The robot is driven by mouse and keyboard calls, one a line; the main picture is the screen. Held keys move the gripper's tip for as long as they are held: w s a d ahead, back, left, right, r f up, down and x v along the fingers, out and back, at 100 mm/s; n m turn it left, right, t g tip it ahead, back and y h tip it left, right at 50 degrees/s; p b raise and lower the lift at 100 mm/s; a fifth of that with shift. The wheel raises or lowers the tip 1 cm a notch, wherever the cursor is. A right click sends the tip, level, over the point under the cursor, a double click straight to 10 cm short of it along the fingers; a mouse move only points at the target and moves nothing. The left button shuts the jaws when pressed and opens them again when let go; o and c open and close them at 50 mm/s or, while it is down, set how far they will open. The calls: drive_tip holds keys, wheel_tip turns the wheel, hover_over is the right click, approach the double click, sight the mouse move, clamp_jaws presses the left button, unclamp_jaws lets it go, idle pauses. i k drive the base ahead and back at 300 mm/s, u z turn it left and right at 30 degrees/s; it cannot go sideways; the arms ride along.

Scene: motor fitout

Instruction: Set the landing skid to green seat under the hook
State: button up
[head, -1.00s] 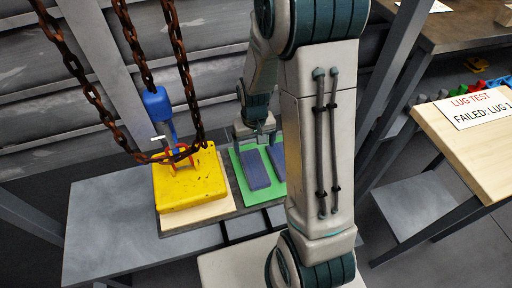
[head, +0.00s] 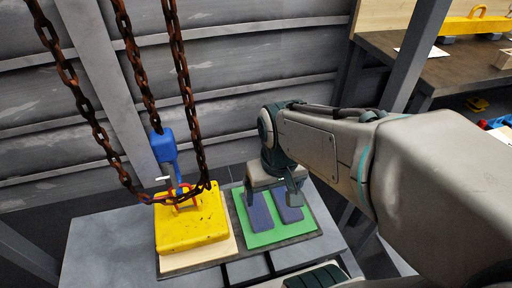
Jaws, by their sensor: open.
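Two blue-grey pads (head: 259,219) lie on the green seat. A red-orange ring (head: 178,197) is at the block's top. The green seat is right of the hook. My gripper (head: 273,198) is open over the green seat's back part; whether it touches anything is unclear.
Rusty chains (head: 128,60) hang at the left around the hook. The grey bench (head: 95,245) is bare left of the block. A dark table (head: 390,55) stands at the back right, with a grey post (head: 425,40) beside it. A slatted wall closes the back.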

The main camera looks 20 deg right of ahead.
sight(242, 244)
drive_tip(key=k, duration=0.5)
drive_tip(key=u, duration=0.95)
drive_tip(key=k, duration=0.55)
drive_tip(key=z, duration=1.4)
